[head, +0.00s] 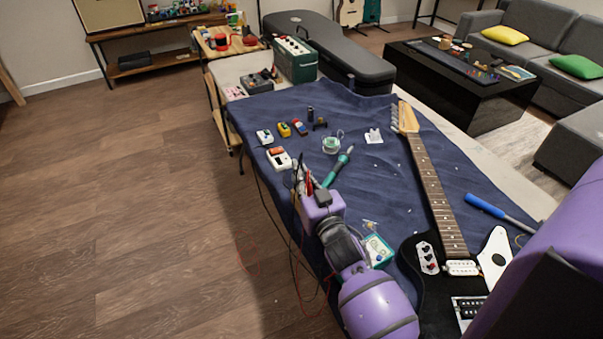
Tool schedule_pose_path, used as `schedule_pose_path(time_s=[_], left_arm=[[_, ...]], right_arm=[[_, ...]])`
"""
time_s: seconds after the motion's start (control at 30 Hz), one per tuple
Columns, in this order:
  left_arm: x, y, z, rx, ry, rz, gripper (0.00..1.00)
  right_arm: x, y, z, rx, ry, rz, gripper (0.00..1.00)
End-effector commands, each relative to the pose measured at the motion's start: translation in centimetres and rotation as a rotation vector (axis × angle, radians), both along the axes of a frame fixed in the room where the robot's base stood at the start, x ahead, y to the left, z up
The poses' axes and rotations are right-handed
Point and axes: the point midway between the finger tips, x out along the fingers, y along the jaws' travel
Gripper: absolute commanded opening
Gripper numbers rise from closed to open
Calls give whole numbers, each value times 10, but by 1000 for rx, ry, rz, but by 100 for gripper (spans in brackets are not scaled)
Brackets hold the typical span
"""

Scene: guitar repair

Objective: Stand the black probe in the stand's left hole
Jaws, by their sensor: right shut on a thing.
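My right gripper (301,175) is low over the near left edge of the blue cloth, shut on a thin dark thing that looks like the black probe. The probe is mostly hidden by the fingers. A red piece (309,184), perhaps the other probe, shows right beside the fingers; I cannot tell whether it touches them. Black and red leads hang from here past the table edge. A small white holder (374,136) on the cloth, beyond and right of the gripper, may be the stand; its holes are too small to make out. My left gripper is out of view.
A green-handled tool (340,166) lies just right of the gripper. Several small pedals, a solder spool (331,144) and a black guitar (430,185) lie on the cloth (385,185). A blue-handled tool (488,209) lies at right. The cloth between spool and guitar neck is mostly clear.

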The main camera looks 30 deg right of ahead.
Motion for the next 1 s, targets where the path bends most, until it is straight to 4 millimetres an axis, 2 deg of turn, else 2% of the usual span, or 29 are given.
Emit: schedule_pose_path(time_s=[0.33, 0.63, 0.67, 0.8, 1.0], left_arm=[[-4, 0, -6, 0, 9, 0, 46], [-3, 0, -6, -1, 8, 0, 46], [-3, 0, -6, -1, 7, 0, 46], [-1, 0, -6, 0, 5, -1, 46], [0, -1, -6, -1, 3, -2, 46]], right_arm=[[0, 0, -9, 1, 0, 0, 0], [0, 0, -9, 0, -1, 0, 0], [0, 0, -9, 0, -1, 0, 11], [0, 0, -9, 0, -1, 0, 29], [0, 0, -9, 0, -1, 0, 30]])
